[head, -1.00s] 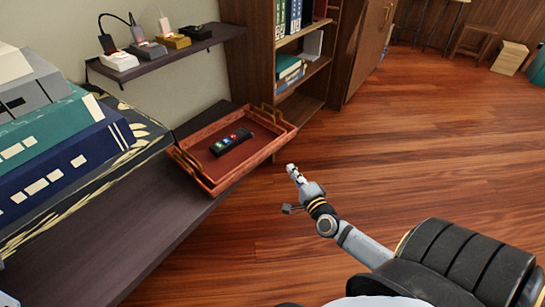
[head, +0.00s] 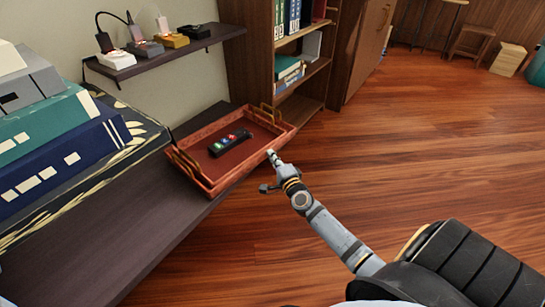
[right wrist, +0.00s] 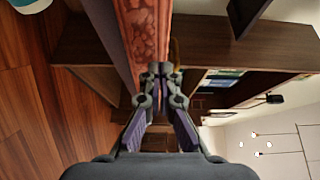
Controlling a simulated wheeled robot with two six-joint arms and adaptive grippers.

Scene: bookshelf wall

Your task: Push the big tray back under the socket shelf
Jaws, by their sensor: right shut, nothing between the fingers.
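The big tray (head: 205,183) is reddish-brown with brass handles. It sits on the dark lower shelf (head: 130,222), with its near side at or past the shelf's front edge. A dark remote with coloured buttons (head: 230,142) lies in it. The socket shelf (head: 165,55) is on the wall above and behind the tray. My right gripper (head: 272,155) is shut and empty, with its tips close to the tray's near right wall. In the right wrist view the tray's wall (right wrist: 143,35) is just ahead of the fingertips; I cannot tell whether they touch. My left gripper is out of view.
Stacked boxes (head: 60,150) stand on the lower shelf left of the tray. Chargers (head: 145,48) with cables sit on the socket shelf. A bookcase (head: 290,60) stands right behind the tray.

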